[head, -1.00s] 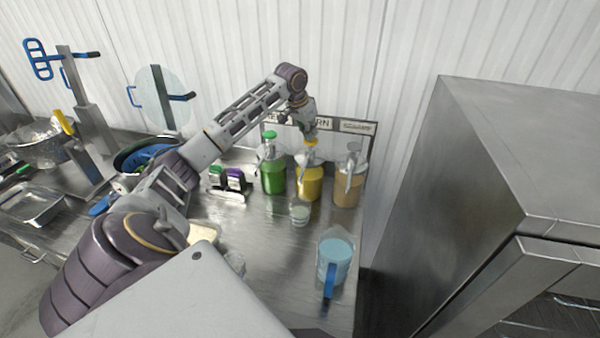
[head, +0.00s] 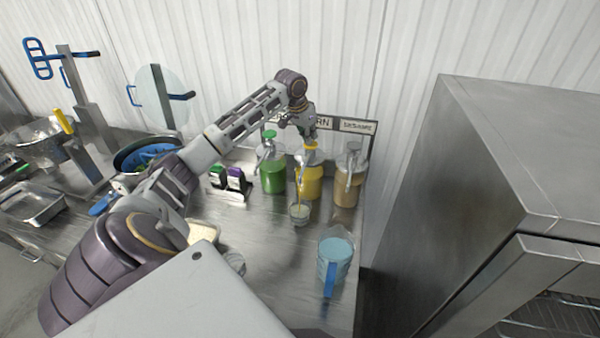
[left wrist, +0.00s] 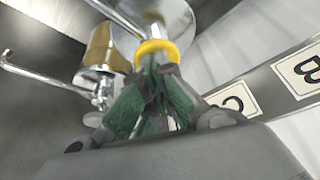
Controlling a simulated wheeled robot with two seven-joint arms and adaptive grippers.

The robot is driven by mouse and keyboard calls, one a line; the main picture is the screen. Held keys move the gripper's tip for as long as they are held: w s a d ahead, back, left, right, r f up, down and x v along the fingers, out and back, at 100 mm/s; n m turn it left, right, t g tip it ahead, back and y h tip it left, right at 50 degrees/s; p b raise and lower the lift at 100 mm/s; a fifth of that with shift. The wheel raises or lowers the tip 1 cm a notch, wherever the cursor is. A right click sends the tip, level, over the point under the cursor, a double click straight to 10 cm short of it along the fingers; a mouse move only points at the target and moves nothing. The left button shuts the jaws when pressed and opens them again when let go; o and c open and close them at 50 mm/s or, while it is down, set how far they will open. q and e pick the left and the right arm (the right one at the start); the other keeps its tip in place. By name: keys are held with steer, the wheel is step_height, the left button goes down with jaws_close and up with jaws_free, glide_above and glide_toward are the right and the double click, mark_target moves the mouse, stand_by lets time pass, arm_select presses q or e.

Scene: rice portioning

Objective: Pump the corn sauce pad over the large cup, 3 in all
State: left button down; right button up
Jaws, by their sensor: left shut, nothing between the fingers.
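The corn sauce bottle (head: 308,187) holds yellow sauce and stands between the green and tan bottles. Its yellow pump head (head: 310,147) also shows in the left wrist view (left wrist: 157,47). My left gripper (head: 311,136) is shut and empty, with its fingertips against the top of the pump head from above. In the left wrist view the dark green fingers (left wrist: 154,68) are together at the yellow collar. A clear cup (head: 299,215) stands in front of the corn bottle, under its spout. A thin yellowish streak runs from the spout towards the cup. My right gripper is not in view.
The green bottle (head: 272,176) and tan bottle (head: 346,188) stand close on either side. A blue-handled jug (head: 335,262) stands nearer the front. Green and purple holders (head: 229,183) are left. A sign rack (head: 357,126) stands behind the bottles.

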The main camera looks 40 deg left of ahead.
arm_select(q)
steer(key=shift+d+f, duration=0.1)
stand_by(0.3)
steer(key=shift+r+p, duration=0.35)
steer(key=shift+r, duration=1.3)
steer(key=shift+r, duration=0.15)
steer(key=shift+r, duration=2.85)
